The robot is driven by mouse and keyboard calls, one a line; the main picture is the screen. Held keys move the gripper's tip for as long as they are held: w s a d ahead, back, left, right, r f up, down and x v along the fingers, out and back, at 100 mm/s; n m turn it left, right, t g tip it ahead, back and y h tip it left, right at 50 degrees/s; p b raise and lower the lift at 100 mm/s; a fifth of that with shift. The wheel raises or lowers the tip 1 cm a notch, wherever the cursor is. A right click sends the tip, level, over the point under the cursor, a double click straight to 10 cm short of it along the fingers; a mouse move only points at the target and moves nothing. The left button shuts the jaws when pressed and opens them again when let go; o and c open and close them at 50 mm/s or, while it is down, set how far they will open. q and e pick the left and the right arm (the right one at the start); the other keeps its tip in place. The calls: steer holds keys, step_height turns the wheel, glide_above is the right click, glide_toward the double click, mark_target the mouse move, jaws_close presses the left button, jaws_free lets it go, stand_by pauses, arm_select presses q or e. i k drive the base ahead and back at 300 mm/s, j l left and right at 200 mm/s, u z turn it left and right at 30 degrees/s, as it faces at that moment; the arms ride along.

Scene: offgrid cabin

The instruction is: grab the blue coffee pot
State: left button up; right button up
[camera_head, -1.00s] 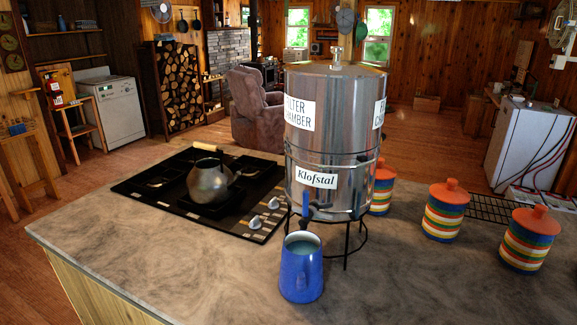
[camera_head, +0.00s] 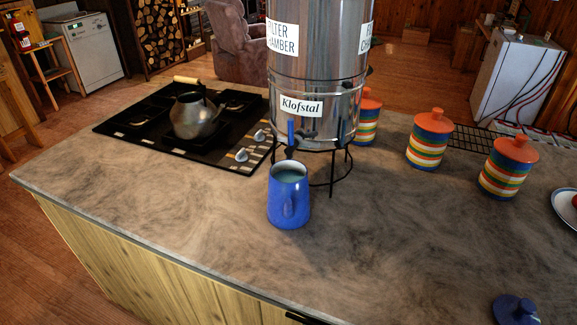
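The blue coffee pot (camera_head: 288,200) stands upright and open-topped on the countertop, in the middle of the head view. Pale liquid or a pale inside shows through its open top. Its handle faces me. It stands in front of the steel water filter (camera_head: 318,75) labelled Klofstal, just below the blue-levered tap (camera_head: 291,133). A blue lid-like piece (camera_head: 515,309) lies on the counter at the lower right, partly cut off by the frame. Neither of my grippers is in view.
A black cooktop (camera_head: 150,130) with a grey kettle (camera_head: 195,116) is left of the filter. Striped canisters (camera_head: 431,141) with orange lids stand to the right. A plate edge (camera_head: 566,205) shows at far right. The counter (camera_head: 400,240) in front and right of the pot is clear.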

mark_target(288, 204)
steer(key=j+z, duration=0.35)
steer(key=k+j+z, duration=0.1)
steer(key=z, duration=0.25)
steer(key=k, duration=0.05)
